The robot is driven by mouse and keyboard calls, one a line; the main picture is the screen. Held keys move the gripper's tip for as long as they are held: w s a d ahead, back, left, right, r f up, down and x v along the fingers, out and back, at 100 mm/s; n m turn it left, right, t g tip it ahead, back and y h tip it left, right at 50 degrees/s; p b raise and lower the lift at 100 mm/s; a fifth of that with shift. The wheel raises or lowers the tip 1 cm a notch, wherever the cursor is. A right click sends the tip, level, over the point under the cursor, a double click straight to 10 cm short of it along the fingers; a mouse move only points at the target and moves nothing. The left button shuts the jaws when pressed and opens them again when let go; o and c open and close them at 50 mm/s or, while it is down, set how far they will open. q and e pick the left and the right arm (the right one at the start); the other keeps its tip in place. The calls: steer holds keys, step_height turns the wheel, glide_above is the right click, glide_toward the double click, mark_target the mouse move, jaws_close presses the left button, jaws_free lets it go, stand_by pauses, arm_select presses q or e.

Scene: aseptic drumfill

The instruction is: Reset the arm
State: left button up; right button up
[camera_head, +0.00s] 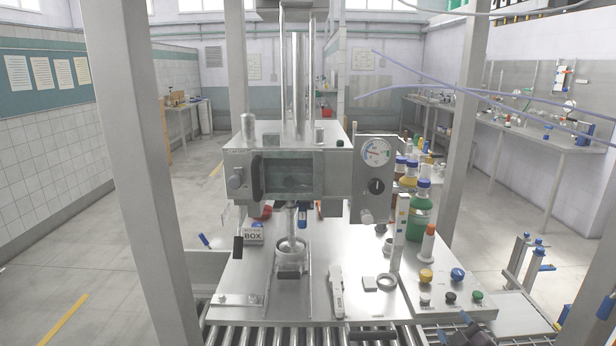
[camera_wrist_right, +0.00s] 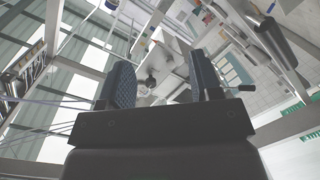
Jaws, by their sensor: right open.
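My right gripper (camera_head: 468,334) shows at the bottom edge of the head view, to the right of the middle, in front of the filling machine's deck. In the right wrist view its two dark padded fingers (camera_wrist_right: 163,82) stand apart with nothing between them. My left gripper is not in view. The filling machine (camera_head: 290,170) stands upright in the middle of the head view, with a nozzle above a round opening (camera_head: 291,250). The right gripper is apart from the machine's knobs.
A pressure gauge (camera_head: 376,151) sits on the machine's right side. Rollers (camera_head: 270,335) run along the front. Grey posts (camera_head: 150,150) flank the machine.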

steer(key=s+a+f+m+g, duration=0.1)
steer(key=s+f, duration=0.3)
steer(key=s, duration=0.6)
steer(key=s+a+f+m+g, duration=0.2)
steer(key=s+f+m, duration=0.2)
steer(key=s, duration=0.5)
steer(key=s+a+f+m+g, duration=0.2)
steer(key=s+f, duration=0.4)
steer(key=s, duration=0.4)
steer(key=shift+s+a+m, duration=0.15)
steer(key=shift+s+m, duration=0.2)
steer(key=shift+m, duration=0.25)
